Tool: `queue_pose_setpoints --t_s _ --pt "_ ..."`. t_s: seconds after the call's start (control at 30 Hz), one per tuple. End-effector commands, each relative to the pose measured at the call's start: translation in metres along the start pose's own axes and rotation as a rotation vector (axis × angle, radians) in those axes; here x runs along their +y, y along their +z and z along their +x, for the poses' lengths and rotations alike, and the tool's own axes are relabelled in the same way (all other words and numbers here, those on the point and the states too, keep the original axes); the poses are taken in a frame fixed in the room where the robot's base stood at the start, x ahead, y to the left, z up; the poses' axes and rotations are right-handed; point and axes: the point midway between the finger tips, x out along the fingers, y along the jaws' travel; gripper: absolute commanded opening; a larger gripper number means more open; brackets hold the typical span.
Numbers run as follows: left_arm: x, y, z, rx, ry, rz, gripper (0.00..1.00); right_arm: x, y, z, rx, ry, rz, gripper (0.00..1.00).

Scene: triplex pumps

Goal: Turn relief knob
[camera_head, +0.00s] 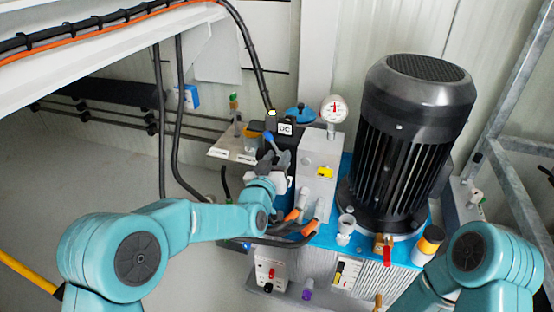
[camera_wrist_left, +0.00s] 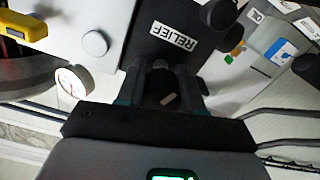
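The relief knob (camera_wrist_left: 163,90) is dark with a small pale mark. In the left wrist view it sits just below the white RELIEF label (camera_wrist_left: 173,36) on a black block. My left gripper (camera_wrist_left: 160,84) has its fingers on both sides of the knob. I cannot tell whether they press on it. In the head view my left gripper (camera_head: 277,160) is at the front of the black block, left of the grey manifold, and it hides the knob there. My right arm shows at the lower right, but its gripper is out of view.
A large black motor (camera_head: 408,140) stands right of the grey manifold (camera_head: 318,165). A pressure gauge (camera_head: 333,109) rises behind the manifold. Orange-ended hose fittings (camera_head: 296,213) are close below my left wrist. Cables hang at the left. A metal frame (camera_head: 515,190) stands at the right.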

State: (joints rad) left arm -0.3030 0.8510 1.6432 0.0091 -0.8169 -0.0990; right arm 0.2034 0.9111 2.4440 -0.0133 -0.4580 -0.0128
Motion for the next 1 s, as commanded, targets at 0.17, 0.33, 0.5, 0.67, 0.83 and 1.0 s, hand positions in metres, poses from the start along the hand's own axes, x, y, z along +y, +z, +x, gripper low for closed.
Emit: queue_pose_setpoints --t_s 0.17,0.33,0.5,0.67,0.83,1.0 --pt "-0.0003 -0.0002 -0.0001 0.000 0.000 -0.056 0.06 0.0000 0.0000 0.0000 0.000 0.000 0.000 1.00" --pt "-0.0008 -0.0002 -0.0001 0.001 0.000 -0.239 0.06 0.0000 -0.0001 0.0000 0.000 0.000 0.000 1.00" --pt "-0.0011 -0.0001 -0.0002 0.001 0.000 -0.337 0.06 0.0000 0.0000 0.0000 0.000 0.000 0.000 1.00" --pt "-0.0011 -0.0001 -0.0002 0.001 0.000 -0.342 0.06 0.0000 0.0000 0.0000 0.000 0.000 0.000 1.00" --pt "-0.0011 -0.0001 -0.0002 0.001 0.000 -0.341 0.56 0.0000 0.0000 0.0000 0.000 0.000 0.000 1.00" --pt "-0.0011 0.0000 -0.0002 0.001 0.000 -0.340 0.61 0.0000 0.0000 0.0000 0.000 0.000 0.000 1.00"
